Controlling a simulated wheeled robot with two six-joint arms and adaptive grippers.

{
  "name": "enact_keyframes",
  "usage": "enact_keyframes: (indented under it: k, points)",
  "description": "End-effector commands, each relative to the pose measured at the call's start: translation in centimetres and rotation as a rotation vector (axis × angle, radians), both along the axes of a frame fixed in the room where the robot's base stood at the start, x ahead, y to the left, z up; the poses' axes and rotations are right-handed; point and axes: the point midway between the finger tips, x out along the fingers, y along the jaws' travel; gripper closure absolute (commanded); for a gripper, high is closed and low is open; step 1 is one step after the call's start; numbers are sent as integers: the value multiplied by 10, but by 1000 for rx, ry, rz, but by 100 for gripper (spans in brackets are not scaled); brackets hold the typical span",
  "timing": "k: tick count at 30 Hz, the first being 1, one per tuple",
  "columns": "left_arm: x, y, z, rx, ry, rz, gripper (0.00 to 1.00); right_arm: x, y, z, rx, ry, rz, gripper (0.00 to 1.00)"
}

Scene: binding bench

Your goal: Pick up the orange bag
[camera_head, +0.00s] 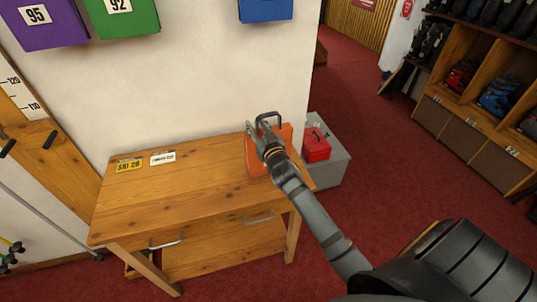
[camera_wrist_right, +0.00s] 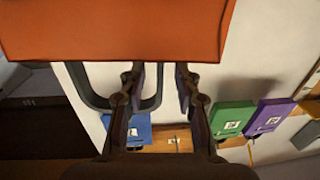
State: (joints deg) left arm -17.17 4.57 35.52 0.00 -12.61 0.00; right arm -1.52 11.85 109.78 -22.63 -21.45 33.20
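The orange bag (camera_head: 255,165) stands upright on the wooden bench (camera_head: 190,190) at its right end, with a dark handle (camera_head: 268,116) on top. My right gripper (camera_head: 257,136) is at the bag, just below the handle in the head view, and its arm hides part of the bag. In the right wrist view the bag (camera_wrist_right: 120,30) fills the top. The gripper's two fingers (camera_wrist_right: 160,85) are apart, with one leg of the handle (camera_wrist_right: 90,95) showing between them. I cannot tell whether they touch it. My left gripper is not in view.
Two labels (camera_head: 129,164) lie on the bench's left part. Its middle is clear.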

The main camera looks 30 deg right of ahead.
Motion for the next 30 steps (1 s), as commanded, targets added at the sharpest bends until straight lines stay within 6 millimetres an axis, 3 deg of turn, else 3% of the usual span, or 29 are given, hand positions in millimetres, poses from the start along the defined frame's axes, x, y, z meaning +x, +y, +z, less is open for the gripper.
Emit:
enact_keyframes:
  k: [1,8,30]
  points:
    - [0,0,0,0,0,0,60,0,0,0,0,0,0,68]
    - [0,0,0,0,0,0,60,0,0,0,-1,0,0,99]
    - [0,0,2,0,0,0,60,0,0,4,-1,-3,0,100]
